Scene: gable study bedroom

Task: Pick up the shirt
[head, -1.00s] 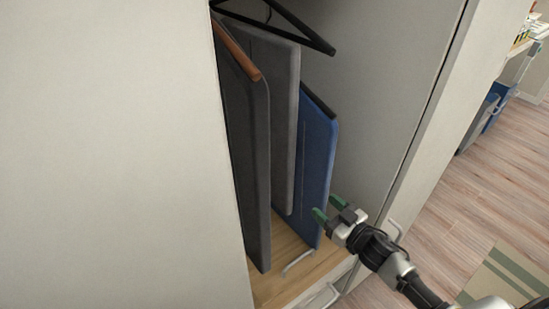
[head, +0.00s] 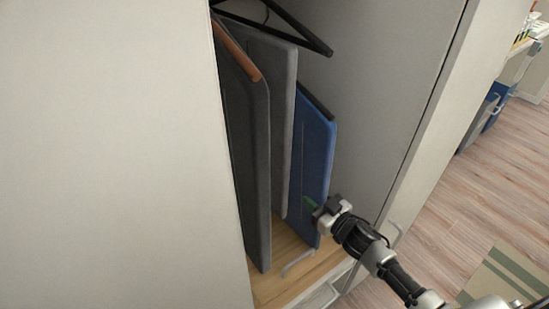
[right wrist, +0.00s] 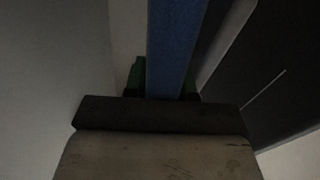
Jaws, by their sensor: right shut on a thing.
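The shirt appears to be the blue flat garment (head: 314,140) hanging at the right of the row inside the open wardrobe, with a dark bar along its top edge. My right gripper (head: 312,204) is shut on its lower front edge. In the right wrist view the blue garment (right wrist: 175,45) runs between the green fingertips of my right gripper (right wrist: 163,82). The far fingertip is hidden behind the garment in the head view. My left gripper is not in view.
A dark grey garment (head: 248,160) with a brown top bar and a lighter grey garment (head: 283,120) hang to the left. A black hanger (head: 300,28) is above. Below is the wooden wardrobe floor (head: 270,283). A pale panel (head: 110,150) fills the left.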

